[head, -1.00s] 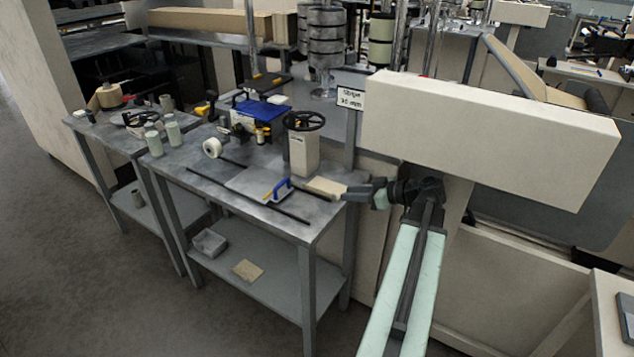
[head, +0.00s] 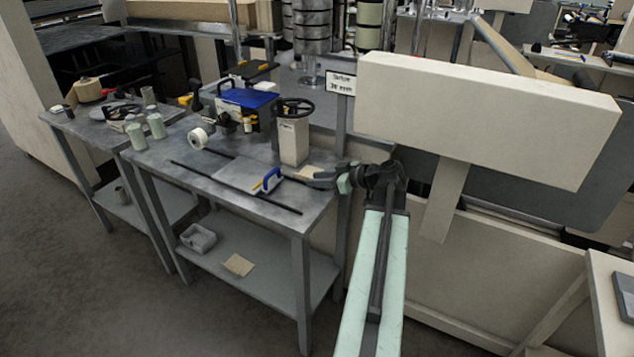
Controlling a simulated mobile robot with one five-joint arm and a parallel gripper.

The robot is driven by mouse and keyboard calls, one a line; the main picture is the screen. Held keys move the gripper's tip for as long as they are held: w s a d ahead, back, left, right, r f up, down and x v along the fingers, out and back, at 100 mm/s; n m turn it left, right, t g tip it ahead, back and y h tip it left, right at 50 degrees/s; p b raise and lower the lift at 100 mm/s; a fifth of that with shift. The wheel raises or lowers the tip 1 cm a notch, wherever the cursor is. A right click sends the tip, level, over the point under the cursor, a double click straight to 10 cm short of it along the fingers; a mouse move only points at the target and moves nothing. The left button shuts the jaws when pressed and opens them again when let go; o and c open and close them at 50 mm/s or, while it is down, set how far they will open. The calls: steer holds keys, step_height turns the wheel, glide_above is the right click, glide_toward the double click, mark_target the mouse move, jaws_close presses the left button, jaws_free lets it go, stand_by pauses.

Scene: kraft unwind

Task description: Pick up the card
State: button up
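A flat tan card (head: 308,171) lies on the right end of the grey bench top, partly hidden by my gripper. My gripper (head: 310,181) reaches in from the right, low over the bench at the card's near edge. The fingers are small and dark here, so I cannot tell whether they are open or touch the card. Another tan flat piece (head: 238,265) lies on the bench's lower shelf. A white sign (head: 341,84) with black print stands behind the bench.
A blue-handled tool (head: 269,180) lies on a grey plate left of my gripper. A dark rod (head: 235,188) lies along the front edge. A cream block with a black handwheel (head: 294,137) stands behind. A large beige box beam (head: 488,115) hangs at the right.

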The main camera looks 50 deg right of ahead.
steer(key=shift+w+f, duration=0.2)
steer(key=shift+w, duration=0.15)
jaws_close()
steer(key=shift+r, duration=0.15)
step_height(320, 180, up, 3)
steer(key=p, duration=0.3)
steer(key=shift+r+p, duration=0.2)
steer(key=shift+p, duration=0.15)
steer(key=shift+s+r+p, duration=0.25)
steer(key=shift+p, duration=0.05)
steer(key=s+d, duration=0.2)
steer(key=s, duration=0.6)
steer(key=s+d, duration=0.2)
steer(key=s, duration=0.7)
steer(key=shift+d+f+b, duration=0.3)
